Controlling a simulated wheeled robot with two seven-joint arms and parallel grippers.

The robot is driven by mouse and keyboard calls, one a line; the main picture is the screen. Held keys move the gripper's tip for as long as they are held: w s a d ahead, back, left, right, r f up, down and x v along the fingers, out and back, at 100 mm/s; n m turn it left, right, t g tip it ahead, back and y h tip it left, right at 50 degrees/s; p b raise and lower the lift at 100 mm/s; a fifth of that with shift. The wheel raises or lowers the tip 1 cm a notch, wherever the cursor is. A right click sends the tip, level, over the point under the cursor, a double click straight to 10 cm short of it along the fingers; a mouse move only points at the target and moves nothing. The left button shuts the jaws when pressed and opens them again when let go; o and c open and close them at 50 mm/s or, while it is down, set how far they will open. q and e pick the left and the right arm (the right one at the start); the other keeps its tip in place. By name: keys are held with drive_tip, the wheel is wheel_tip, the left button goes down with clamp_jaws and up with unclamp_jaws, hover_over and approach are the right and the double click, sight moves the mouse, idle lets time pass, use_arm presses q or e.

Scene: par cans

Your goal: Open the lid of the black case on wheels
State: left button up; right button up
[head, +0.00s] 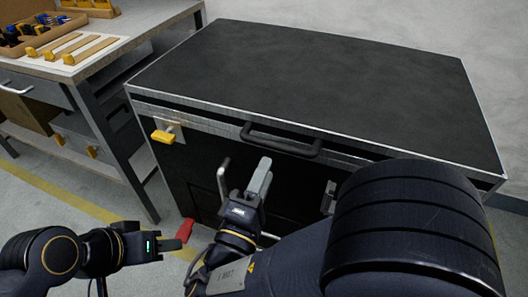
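The black case (310,75) fills the middle of the head view, its flat lid down and edged with metal trim. A dark bar handle (280,140) runs along the upper front. A yellow latch (164,134) sticks out at the front left, and a dark grey latch (328,197) sits further right, partly hidden by my arm. My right gripper (243,172) is in front of the case below the handle, fingers apart and nothing seen between them. My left gripper (176,241) is low by the front left corner, beside a red piece (185,230); its finger gap is unclear.
A workbench (150,30) stands left of the case with a narrow gap. It carries a box of small parts (35,35) and yellow-handled tools (72,50). A yellow floor line (65,193) passes below. My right arm hides the case's lower right front.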

sight(277, 143)
drive_tip(key=shift+w+r, duration=0.15)
drive_tip(key=shift+w, duration=0.25)
drive_tip(key=x, duration=0.7)
drive_tip(key=shift+d+b, duration=0.1)
drive_tip(key=shift+b, duration=0.2)
drive_tip(key=shift+s, duration=0.1)
drive_tip(key=shift+c, duration=0.5)
clamp_jaws()
